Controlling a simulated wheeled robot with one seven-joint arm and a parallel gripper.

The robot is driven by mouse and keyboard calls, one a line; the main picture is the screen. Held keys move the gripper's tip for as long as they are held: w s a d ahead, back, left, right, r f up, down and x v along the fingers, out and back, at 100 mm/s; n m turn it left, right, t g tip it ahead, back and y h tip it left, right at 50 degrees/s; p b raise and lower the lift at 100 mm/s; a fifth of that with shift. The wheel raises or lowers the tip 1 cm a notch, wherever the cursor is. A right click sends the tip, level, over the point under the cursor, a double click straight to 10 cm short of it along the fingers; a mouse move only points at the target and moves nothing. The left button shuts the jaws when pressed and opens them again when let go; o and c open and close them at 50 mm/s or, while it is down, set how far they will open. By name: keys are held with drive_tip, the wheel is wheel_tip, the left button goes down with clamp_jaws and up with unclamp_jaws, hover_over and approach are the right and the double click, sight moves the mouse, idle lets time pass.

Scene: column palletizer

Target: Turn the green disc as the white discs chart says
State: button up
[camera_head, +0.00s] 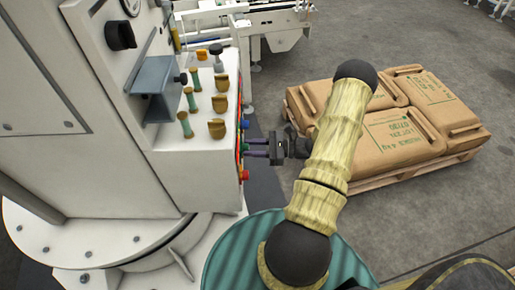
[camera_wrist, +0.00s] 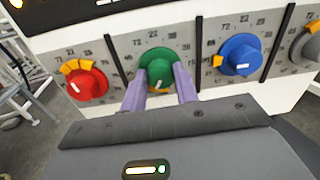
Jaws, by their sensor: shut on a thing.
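The green disc (camera_wrist: 155,57) sits on the white dial panel in the wrist view, inside a ring of printed numbers. Its white mark points down, and a bit of orange shows at its lower edge. My gripper (camera_wrist: 160,80) has its two purple fingers shut on the green disc, one on each side. In the head view my gripper (camera_head: 248,148) reaches the machine's side panel, which is seen edge-on, so the disc is barely visible there. I cannot make out a white discs chart in either view.
A red dial (camera_wrist: 87,84) and a blue dial (camera_wrist: 239,55) flank the green one, with black divider bars between. A grey dial (camera_wrist: 308,46) is at far right. A pallet of brown sacks (camera_head: 440,105) stands behind my arm. Handles and pegs (camera_head: 219,103) stick up from the white machine.

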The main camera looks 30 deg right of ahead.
drive_tip(key=shift+s+m, duration=0.1)
drive_tip(key=shift+m, duration=0.2)
drive_tip(key=m+p, duration=0.4)
drive_tip(key=m, duration=0.1)
drive_tip(key=shift+s, duration=0.15)
idle(0.5)
drive_tip(key=o, duration=1)
drive_tip(key=shift+a+r, duration=0.1)
drive_tip(key=shift+c, duration=0.2)
